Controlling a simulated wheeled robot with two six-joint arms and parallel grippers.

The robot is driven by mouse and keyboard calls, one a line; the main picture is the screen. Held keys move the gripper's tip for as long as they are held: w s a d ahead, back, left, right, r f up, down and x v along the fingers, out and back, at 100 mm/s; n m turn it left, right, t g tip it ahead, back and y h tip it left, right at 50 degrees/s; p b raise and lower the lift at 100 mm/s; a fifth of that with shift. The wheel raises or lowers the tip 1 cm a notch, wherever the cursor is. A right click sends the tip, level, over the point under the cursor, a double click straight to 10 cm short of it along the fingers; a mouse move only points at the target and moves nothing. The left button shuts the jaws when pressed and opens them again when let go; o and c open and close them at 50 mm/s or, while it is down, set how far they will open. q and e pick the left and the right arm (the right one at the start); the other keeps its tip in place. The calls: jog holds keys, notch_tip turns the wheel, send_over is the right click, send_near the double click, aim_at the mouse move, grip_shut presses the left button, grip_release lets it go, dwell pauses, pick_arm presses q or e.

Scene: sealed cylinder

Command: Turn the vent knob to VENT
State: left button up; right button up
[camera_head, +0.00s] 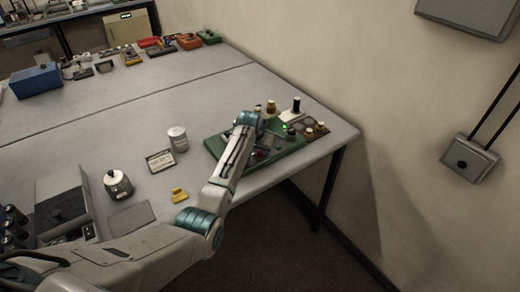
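My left arm reaches from the lower left over a green board (212,146) near the table's right corner. My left gripper (262,138) is over this board, mostly hidden by my own wrist, and its fingers cannot be made out. A small dark knob-like part (291,131) shows on the board, right of my wrist, beside a small green light. A red part (262,155) shows at the board's near side. I cannot tell which part is the vent knob, and no VENT lettering is readable. My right gripper is out of view.
Brass-coloured knobs (271,106) and a black-topped post (297,105) stand behind the board. A grey canister (178,139), a label card (160,161), a yellow piece (179,195) and a round pot (117,184) stand left of my arm. The wall is close on the right.

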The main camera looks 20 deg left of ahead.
pick_arm(q)
jog(key=c, duration=0.4)
